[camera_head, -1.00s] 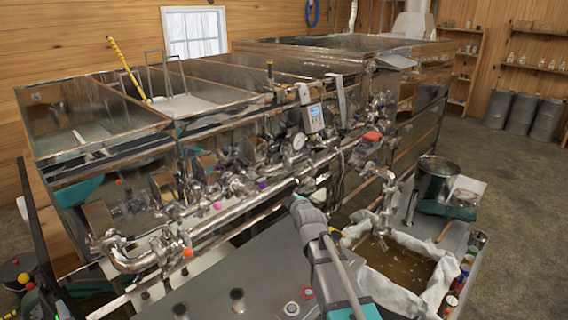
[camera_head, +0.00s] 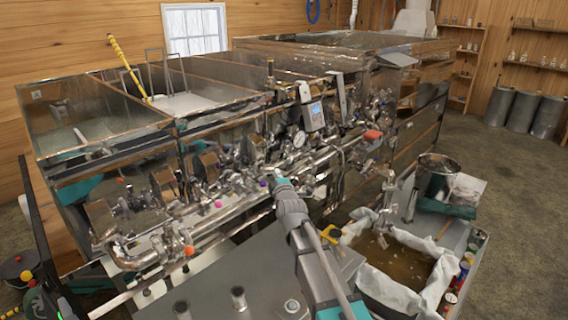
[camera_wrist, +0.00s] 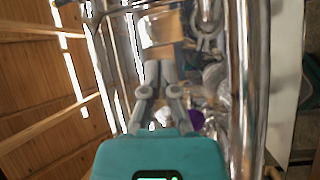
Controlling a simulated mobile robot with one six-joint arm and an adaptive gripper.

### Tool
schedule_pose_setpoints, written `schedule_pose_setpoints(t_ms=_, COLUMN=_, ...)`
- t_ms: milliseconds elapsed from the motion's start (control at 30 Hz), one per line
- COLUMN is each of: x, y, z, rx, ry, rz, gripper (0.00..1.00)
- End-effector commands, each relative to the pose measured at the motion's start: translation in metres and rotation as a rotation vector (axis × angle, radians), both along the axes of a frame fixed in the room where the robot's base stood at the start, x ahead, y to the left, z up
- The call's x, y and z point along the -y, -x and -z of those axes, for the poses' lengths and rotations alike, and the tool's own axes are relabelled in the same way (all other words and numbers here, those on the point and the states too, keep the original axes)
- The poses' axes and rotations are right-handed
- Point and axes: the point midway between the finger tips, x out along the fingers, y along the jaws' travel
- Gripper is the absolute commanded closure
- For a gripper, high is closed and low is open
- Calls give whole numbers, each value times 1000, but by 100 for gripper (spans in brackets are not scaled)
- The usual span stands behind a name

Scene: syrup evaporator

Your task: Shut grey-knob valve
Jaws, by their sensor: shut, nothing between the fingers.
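My gripper (camera_wrist: 160,68) is shut and empty in the wrist view, its grey fingers close together in front of the metal pipework. A purple knob (camera_wrist: 196,119) shows just right of the fingers, and it also shows in the head view (camera_head: 262,184), left of my gripper's teal end. In the head view the fingertips are hard to make out against the pipes. A pink knob (camera_head: 218,204) and an orange knob (camera_head: 189,251) sit farther left along the pipe. I cannot pick out a grey knob for certain among the shiny metal fittings.
The steel evaporator (camera_head: 130,165) fills the left and middle. A red-topped fitting (camera_head: 371,135) and a gauge (camera_head: 299,139) stand to the right. A lined bin of brown liquid (camera_head: 385,265) is at the lower right. Bare floor (camera_head: 510,170) lies beyond.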

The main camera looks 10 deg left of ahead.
Motion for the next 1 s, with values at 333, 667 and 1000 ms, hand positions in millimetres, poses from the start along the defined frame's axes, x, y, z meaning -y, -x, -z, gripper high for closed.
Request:
schedule_pose_setpoints(t_ms=333, x=-12, y=-38, z=-3, rx=0, ry=0, rz=1, gripper=100)
schedule_pose_setpoints(t_ms=667, x=-29, y=-86, z=-6, rx=-1, ry=-1, rz=1, gripper=100)
schedule_pose_setpoints(t_ms=1000, x=-22, y=-91, z=-4, rx=1, ry=2, rz=2, gripper=100)
